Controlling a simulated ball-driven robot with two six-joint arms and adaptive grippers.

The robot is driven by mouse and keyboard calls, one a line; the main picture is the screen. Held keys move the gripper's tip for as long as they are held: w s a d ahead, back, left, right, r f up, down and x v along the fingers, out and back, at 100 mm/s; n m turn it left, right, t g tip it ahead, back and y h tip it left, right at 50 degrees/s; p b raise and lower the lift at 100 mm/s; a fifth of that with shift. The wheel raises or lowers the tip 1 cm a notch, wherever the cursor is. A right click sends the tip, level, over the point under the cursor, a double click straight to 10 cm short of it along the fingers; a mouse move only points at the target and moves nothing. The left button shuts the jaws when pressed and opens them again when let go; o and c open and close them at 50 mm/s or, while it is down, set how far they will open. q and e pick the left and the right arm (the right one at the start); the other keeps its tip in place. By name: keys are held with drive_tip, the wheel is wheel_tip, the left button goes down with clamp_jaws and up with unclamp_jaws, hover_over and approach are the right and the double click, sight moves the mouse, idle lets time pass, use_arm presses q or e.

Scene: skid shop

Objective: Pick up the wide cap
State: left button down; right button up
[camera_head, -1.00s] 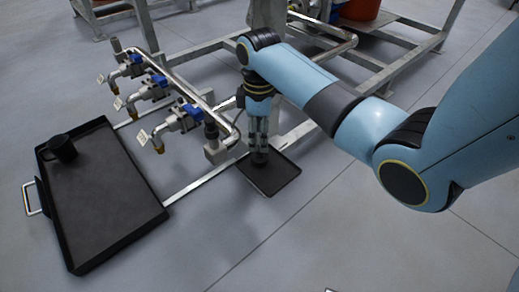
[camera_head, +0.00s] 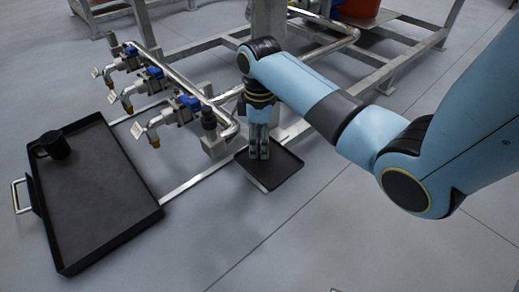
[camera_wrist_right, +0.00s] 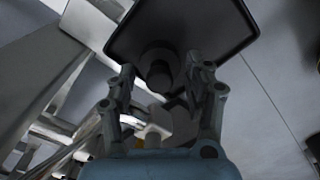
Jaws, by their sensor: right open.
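A dark, round, stepped piece that looks like the wide cap (camera_wrist_right: 160,72) stands on the small black tray (camera_wrist_right: 225,25) in the right wrist view. The tray also shows in the head view (camera_head: 279,178), below the pipework. My right gripper (camera_head: 259,154) points down over this tray. In the right wrist view the right gripper (camera_wrist_right: 161,82) is open, with one finger on each side of the cap. I cannot tell whether the fingers touch it. In the head view the fingers hide the cap. My left gripper is not in view.
A large black tray (camera_head: 100,205) with a metal side handle lies at the left, holding a black mug (camera_head: 54,144). Pipework with several blue-handled valves (camera_head: 155,72) stands close left of my right gripper. A grey metal frame (camera_head: 350,55) stands behind. Floor in front is clear.

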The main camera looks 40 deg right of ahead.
drive_tip(key=shift+c, duration=0.4)
drive_tip(key=shift+f, duration=0.1)
drive_tip(key=c, duration=0.9)
